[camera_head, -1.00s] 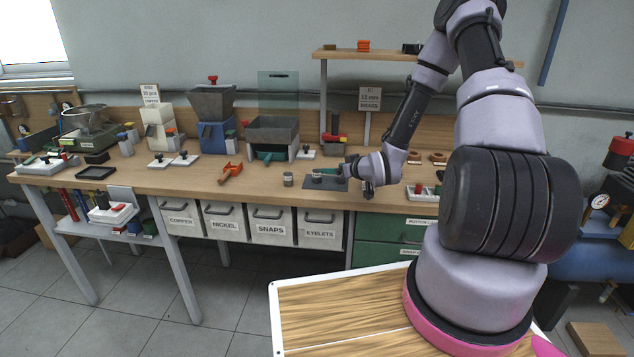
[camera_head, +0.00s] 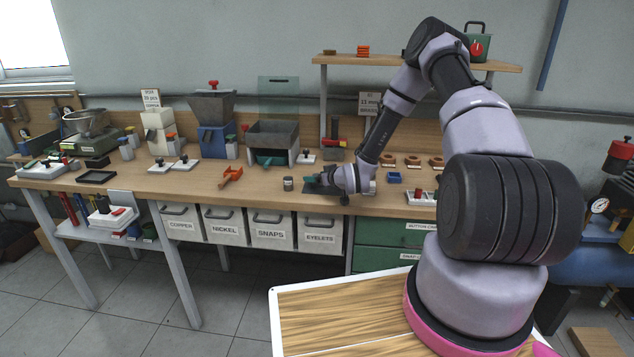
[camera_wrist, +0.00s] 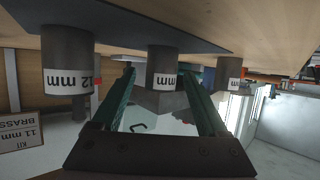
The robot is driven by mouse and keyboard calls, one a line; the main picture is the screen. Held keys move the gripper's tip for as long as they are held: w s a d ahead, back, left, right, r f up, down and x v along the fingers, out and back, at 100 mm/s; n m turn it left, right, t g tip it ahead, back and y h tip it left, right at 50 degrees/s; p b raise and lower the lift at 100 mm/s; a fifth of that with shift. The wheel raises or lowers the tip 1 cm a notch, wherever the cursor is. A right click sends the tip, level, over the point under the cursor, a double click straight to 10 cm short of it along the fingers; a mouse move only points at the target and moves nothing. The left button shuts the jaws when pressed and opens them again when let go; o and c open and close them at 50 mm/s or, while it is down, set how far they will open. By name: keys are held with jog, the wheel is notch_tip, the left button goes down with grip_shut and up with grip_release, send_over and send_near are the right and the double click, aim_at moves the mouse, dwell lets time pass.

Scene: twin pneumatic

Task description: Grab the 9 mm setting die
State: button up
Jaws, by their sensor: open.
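Several dark cylindrical dies with white labels show upside down in the wrist view, on a dark plate (camera_wrist: 120,30). The left die (camera_wrist: 68,65) reads 12 mm. The middle die (camera_wrist: 163,68) shows "mm", but I cannot read its number. The right die (camera_wrist: 228,72) also shows "mm" with its number unclear. My gripper (camera_wrist: 163,78) is open, its teal fingers on either side of the middle die's outline; contact cannot be told. In the head view my gripper (camera_head: 318,189) is low over the dark plate (camera_head: 312,185), and the arm hides most of the dies.
A small grey cylinder (camera_head: 288,184) stands left of the plate. An orange tool (camera_head: 231,177) lies further left. A blue tray (camera_head: 394,177) is to the right. A sign (camera_wrist: 18,122) reads Kit 11 mm Brass. Bench is clear between the orange tool and cylinder.

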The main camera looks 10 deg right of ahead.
grip_shut()
jog(key=shift+r, duration=0.1)
